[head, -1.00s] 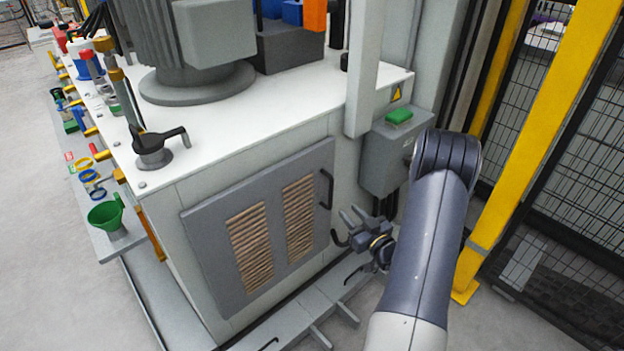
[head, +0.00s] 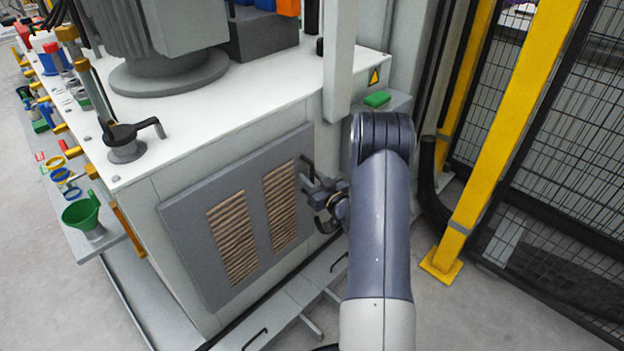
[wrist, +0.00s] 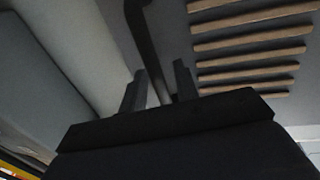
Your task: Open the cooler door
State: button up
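The cooler door (head: 185,230) is a grey panel with two tan slatted vents on the side of the white-topped cabinet. It looks closed, flat against the cabinet face. Its dark bar handle (head: 306,162) is at the door's upper right edge and is partly hidden by my gripper. My gripper (head: 307,180) is at the handle. In the wrist view the two fingers (wrist: 159,88) are apart, with the handle bar (wrist: 147,45) running between them. Gaps show on both sides of the bar, so the gripper is open around it and not clamped.
A grey box with a green button (head: 377,99) is behind my arm. A yellow post (head: 500,150) and mesh fence stand at right. A low ledge with handles (head: 285,310) runs below the door. A side shelf with a green funnel (head: 82,213) is at left.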

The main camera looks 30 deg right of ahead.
jog(key=shift+c, duration=0.4)
grip_shut()
jog(key=shift+s, duration=0.1)
